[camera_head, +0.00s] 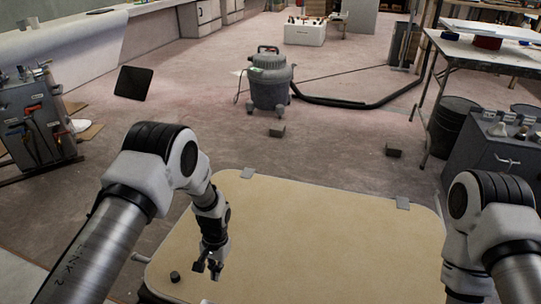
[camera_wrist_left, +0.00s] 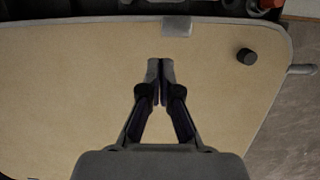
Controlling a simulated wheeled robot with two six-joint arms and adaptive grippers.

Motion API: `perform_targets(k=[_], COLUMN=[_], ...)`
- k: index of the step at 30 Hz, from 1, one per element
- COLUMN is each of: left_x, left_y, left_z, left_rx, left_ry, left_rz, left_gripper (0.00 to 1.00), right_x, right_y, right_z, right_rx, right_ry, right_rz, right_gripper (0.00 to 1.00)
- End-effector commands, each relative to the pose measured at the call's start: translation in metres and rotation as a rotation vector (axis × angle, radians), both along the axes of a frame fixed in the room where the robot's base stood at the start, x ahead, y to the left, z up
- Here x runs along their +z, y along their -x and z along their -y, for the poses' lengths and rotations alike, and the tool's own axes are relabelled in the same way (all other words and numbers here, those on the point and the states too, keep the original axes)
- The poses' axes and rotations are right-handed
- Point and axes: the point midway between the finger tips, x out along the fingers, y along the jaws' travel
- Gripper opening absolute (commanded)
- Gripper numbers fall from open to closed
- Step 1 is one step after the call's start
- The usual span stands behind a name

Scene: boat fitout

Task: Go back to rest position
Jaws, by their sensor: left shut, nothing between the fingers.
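My left gripper (camera_head: 208,268) is over the left part of a tan board (camera_head: 320,235) with rounded corners. In the left wrist view, its two fingers (camera_wrist_left: 160,70) are together with nothing between them. A small black cylinder (camera_head: 175,276) stands on the board to the left of my left gripper; it also shows in the left wrist view (camera_wrist_left: 247,56), apart from the fingers. My right arm shows at the right edge of the head view, but its gripper is out of view.
A grey shop vacuum (camera_head: 269,82) with a black hose stands on the floor beyond the board. A tool cart (camera_head: 38,125) is at the left, and a dark cabinet (camera_head: 490,160) is at the right. Most of the board is bare.

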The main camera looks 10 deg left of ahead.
Motion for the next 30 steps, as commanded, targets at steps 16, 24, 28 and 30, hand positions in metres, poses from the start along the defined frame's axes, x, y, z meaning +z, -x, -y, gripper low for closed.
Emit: perform_targets(k=[16,24,28,30], left_x=[-0.042,-0.021,0.033,0.056], left_y=[0.268,0.267,0.262,0.262], left_z=[-0.018,-0.019,-0.019,-0.019], left_rx=[0.142,0.201,0.207,0.206], left_ry=[0.016,0.021,0.022,0.022], left_rz=[-0.104,0.214,0.231,0.23], left_gripper=[0.0,0.0,0.0,0.0], right_x=[0.0,0.0,0.055,0.077], right_y=[0.0,0.0,0.0,-0.001], right_z=[0.0,0.0,0.0,0.0], right_rx=[0.0,0.0,0.0,0.0], right_ry=[0.0,0.0,0.0,0.0], right_rz=[0.0,0.0,0.001,0.001], right_gripper=[0.55,0.55,0.55,0.55])
